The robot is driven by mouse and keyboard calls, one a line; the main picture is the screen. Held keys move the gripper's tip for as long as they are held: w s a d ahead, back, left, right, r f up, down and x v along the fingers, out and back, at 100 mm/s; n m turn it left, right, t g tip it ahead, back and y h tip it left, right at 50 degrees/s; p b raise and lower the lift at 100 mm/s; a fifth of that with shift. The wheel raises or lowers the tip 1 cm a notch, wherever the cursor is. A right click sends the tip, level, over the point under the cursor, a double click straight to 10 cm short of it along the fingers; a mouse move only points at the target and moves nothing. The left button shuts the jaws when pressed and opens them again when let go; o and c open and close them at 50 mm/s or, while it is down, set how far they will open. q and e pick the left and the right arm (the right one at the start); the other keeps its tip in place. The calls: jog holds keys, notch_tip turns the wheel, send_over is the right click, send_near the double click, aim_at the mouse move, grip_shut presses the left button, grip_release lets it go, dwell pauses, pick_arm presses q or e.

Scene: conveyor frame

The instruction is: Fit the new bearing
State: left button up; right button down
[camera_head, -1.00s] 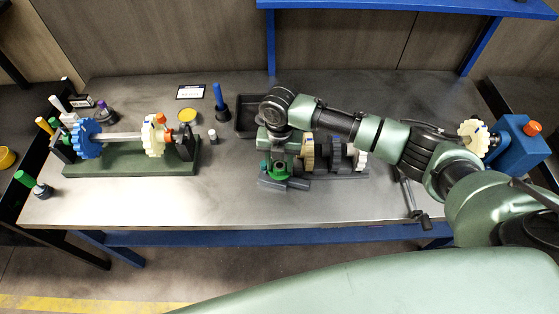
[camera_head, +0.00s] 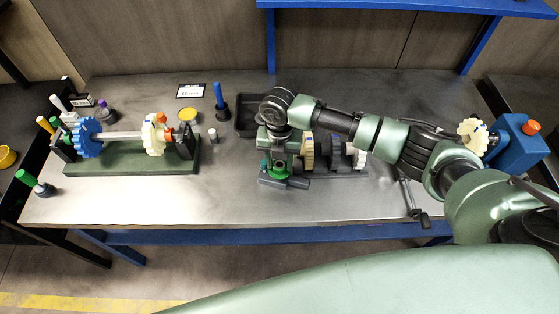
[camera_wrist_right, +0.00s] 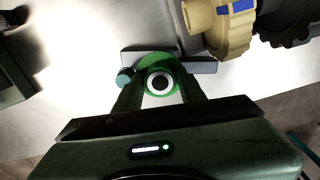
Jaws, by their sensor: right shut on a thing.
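My right gripper (camera_wrist_right: 160,90) points down with its two fingers on either side of a green ring-shaped piece, which appears to be the bearing (camera_wrist_right: 160,83). It has a white inner ring and a dark centre. The fingers are shut on it. In the head view the green piece (camera_head: 279,171) shows under my right gripper, at a grey block (camera_head: 294,184); whether it touches the block I cannot tell. A shaft assembly on a green base (camera_head: 130,170) stands at the left, with a blue gear (camera_head: 87,138) and a cream gear (camera_head: 153,135). My left gripper is not in view.
Tan (camera_head: 308,150) and dark gears stand just right of my right gripper. A black tray (camera_head: 243,128) and a blue-handled tool (camera_head: 219,97) are behind. A blue block with an orange knob (camera_head: 531,128) is far right.

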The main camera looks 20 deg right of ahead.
jog(key=shift+f, duration=0.2)
jog(key=shift+f+b, duration=0.65)
jog(key=shift+f, duration=0.6)
jog(key=shift+r, duration=0.15)
jog(key=shift+r+p, duration=1.1)
jog(key=shift+p, duration=0.1)
jog(key=shift+p, duration=0.4)
jog(key=shift+f, duration=0.3)
jog(key=shift+f+b, duration=0.8)
jog(key=shift+f, duration=0.1)
